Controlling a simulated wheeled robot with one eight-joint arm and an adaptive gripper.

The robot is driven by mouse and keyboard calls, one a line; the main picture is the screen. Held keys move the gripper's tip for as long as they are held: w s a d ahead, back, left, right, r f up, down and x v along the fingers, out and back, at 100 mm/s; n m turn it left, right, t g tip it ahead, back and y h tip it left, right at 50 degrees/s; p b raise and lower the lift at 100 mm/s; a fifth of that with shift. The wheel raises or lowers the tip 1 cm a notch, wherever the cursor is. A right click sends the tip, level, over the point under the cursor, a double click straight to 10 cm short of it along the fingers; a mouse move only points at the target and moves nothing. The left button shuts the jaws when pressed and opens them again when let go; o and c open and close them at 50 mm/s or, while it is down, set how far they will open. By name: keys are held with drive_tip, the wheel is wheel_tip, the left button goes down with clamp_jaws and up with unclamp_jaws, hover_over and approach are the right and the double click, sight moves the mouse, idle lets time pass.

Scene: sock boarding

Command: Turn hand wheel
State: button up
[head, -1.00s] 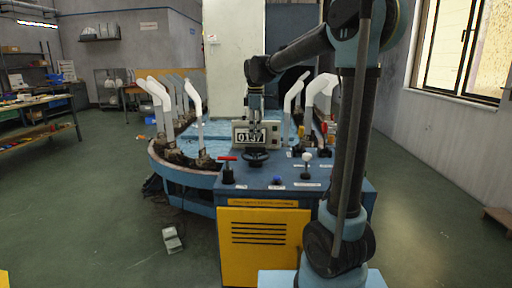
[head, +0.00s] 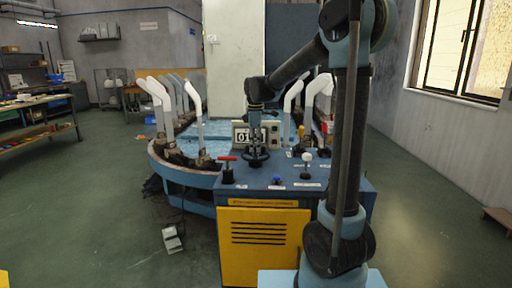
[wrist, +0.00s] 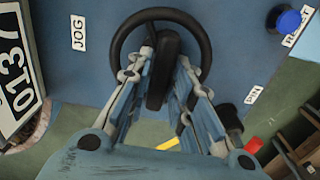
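The black hand wheel (wrist: 118,47) lies on the blue control panel. In the head view the wheel (head: 253,163) sits below the counter box, partly hidden by my gripper (head: 256,150). In the wrist view my gripper (wrist: 160,72) points down at the wheel. Its two fingers are spread apart, one on each side of the dark middle part of the wheel, with the tips over the ring. I cannot tell whether the fingers touch the wheel.
A counter box (head: 272,127) stands behind the wheel. A red-handled lever (head: 228,168) is to the left, a blue button (head: 277,181) and a white-knobbed lever (head: 307,165) to the right. White leg-shaped boards (head: 193,99) stand around the machine.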

clamp_jaws()
drive_tip(key=shift+m, duration=0.3)
drive_tip(key=m, duration=0.5)
drive_tip(key=shift+w, duration=0.1)
drive_tip(key=m, duration=0.6)
idle(0.5)
drive_tip(key=o, duration=0.7)
unclamp_jaws()
drive_tip(key=shift+r, duration=0.15)
